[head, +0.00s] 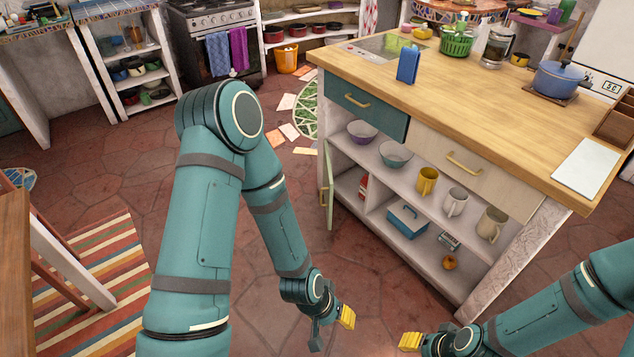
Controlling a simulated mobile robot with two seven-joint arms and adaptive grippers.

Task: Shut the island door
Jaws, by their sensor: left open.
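The kitchen island (490,135) has a wooden top and an open-fronted lower part facing me. The island door (329,190) is a narrow pale green panel at the left end of the lower part, seen nearly edge-on. It stands open, with a small brass-coloured handle on its left face. My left gripper (332,325) is open and empty, low over the floor in front of the island and apart from the door. My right gripper (412,342) is at the bottom edge, apart from the island; its yellow fingertip shows, but its opening is unclear.
Bowls, mugs and a blue-and-white box (407,218) stand on the island shelves. A teal drawer (365,103) sits above the door. A wooden table or chair (30,250) and a striped rug (95,265) are at left. The floor before the island is clear.

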